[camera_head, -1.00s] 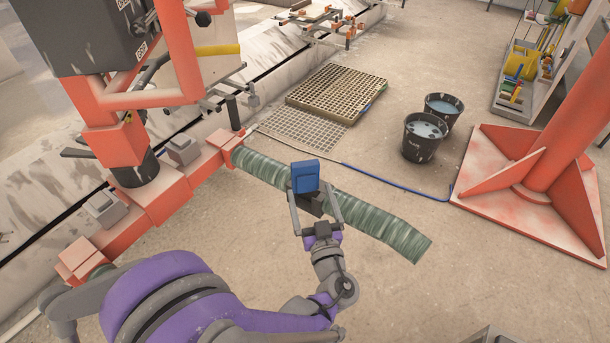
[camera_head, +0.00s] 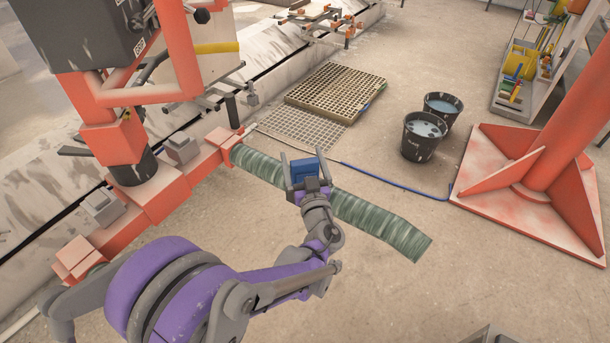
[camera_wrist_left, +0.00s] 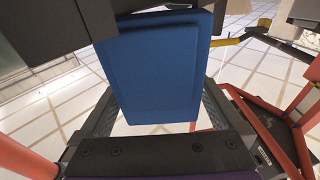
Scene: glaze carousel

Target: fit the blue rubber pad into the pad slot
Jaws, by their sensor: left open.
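The blue rubber pad (camera_head: 304,172) is a thick blue block in the middle of the head view, in front of a green ribbed band. My left gripper (camera_head: 302,161) is open, with one finger on each side of the pad. I cannot tell whether the fingers touch it. In the left wrist view the pad (camera_wrist_left: 155,72) fills the middle, between my open fingers, with a dark grey part against its upper edge. What supports the pad is mostly hidden. I cannot make out the pad slot.
The green ribbed band (camera_head: 380,222) runs from an orange beam (camera_head: 160,200) on the left. A pallet (camera_head: 335,95), two dark buckets (camera_head: 424,136) and an orange post on a square base (camera_head: 535,195) stand further off. Open floor lies at lower right.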

